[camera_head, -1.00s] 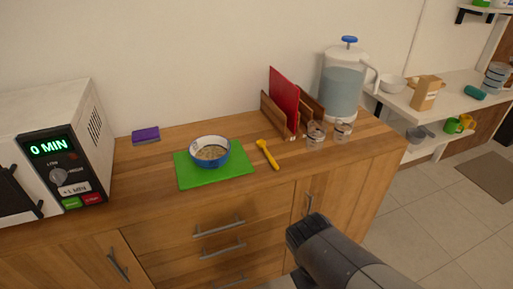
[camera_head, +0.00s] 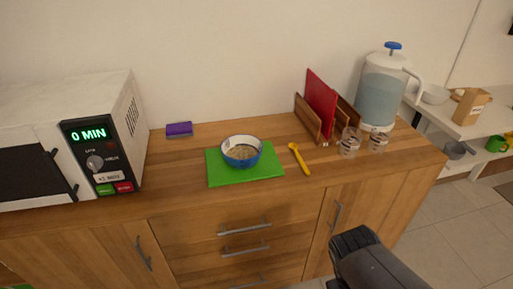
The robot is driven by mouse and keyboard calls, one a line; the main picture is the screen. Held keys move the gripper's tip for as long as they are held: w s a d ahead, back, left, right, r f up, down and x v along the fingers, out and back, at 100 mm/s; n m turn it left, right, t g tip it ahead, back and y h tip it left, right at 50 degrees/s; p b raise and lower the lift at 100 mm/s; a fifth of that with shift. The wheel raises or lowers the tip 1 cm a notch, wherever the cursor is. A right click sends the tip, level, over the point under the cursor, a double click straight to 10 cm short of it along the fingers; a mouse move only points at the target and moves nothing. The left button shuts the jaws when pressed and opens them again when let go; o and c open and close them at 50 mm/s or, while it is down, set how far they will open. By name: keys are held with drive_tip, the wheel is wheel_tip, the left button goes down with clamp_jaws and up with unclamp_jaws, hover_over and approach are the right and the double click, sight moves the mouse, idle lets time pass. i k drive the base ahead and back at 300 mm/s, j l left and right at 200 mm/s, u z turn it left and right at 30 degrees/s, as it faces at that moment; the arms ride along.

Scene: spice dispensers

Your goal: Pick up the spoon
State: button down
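The yellow spoon (camera_head: 299,158) lies on the wooden counter (camera_head: 180,193), just right of the green board. Its wider end points toward the wall and its thin end toward the counter's front edge. A blue bowl (camera_head: 241,157) with pale grainy food in it stands on the green board (camera_head: 217,178). A dark grey part of my arm shows at the lower right, in front of the cabinet and apart from the spoon.
A microwave (camera_head: 70,130) reading 0 MIN stands on the left, with a purple sponge (camera_head: 179,129) beside it. A wooden rack (camera_head: 307,117) with a red board (camera_head: 321,103), two glass jars (camera_head: 350,143) and a water dispenser (camera_head: 384,90) stand right of the spoon.

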sight(293, 146)
drive_tip(key=i+j+z, duration=0.1)
drive_tip(key=i+z, duration=0.25)
drive_tip(key=i+j+z, duration=0.35)
drive_tip(key=i+l, duration=0.05)
drive_tip(key=l, duration=0.05)
